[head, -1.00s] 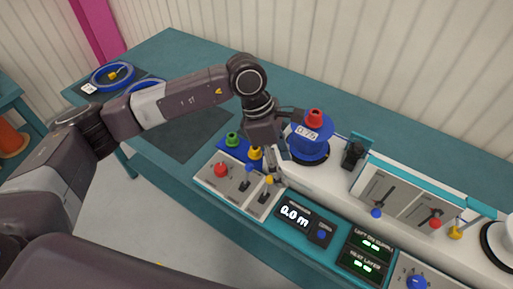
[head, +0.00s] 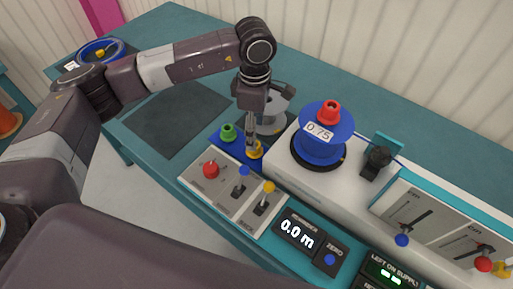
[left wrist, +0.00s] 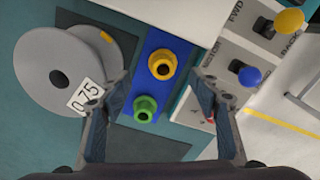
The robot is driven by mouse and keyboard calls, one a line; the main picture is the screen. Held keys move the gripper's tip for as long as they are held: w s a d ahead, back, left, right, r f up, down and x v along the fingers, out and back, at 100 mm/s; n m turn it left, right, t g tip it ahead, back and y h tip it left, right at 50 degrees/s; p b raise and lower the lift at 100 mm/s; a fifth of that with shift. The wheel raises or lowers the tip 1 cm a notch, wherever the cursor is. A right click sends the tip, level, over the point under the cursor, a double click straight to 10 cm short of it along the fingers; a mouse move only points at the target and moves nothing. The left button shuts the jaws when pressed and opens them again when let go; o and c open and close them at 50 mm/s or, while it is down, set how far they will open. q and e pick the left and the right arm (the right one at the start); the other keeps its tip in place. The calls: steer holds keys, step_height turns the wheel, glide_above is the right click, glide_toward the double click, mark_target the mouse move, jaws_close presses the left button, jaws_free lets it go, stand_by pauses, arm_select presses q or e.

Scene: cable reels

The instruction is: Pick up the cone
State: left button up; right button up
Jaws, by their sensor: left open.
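A yellow cone (head: 257,152) and a green cone (head: 227,132) stand on a blue tray (head: 214,136). A red cone (head: 328,111) sits on top of a blue reel (head: 321,140) labelled 0.75. My left gripper (head: 252,147) points down at the yellow cone and partly hides it. In the left wrist view, the open fingers (left wrist: 161,92) have the yellow cone (left wrist: 162,64) and green cone (left wrist: 146,108) in the gap between them. Nothing is visibly gripped. My right gripper is out of view.
A grey reel (left wrist: 62,75) with a 0.75 label lies beside the tray. A panel with a red button (head: 211,169) and levers is in front. A white machine with sliders extends right. A dark mat (head: 178,118) on the teal table is bare.

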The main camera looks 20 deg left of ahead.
arm_select(q)
steer(key=shift+s+f+p, duration=0.25)
steer(key=shift+f+p, duration=0.05)
steer(key=shift+f, duration=0.45)
step_height(320, 180, down, 5)
steer(key=shift+r+p, duration=0.15)
steer(key=shift+p, duration=0.8)
steer(key=shift+f, duration=0.45)
steer(key=c, duration=1.2)
steer(key=shift+r, duration=0.1)
step_height(320, 180, up, 20)
steer(key=b, duration=0.3)
steer(key=shift+b, duration=0.35)
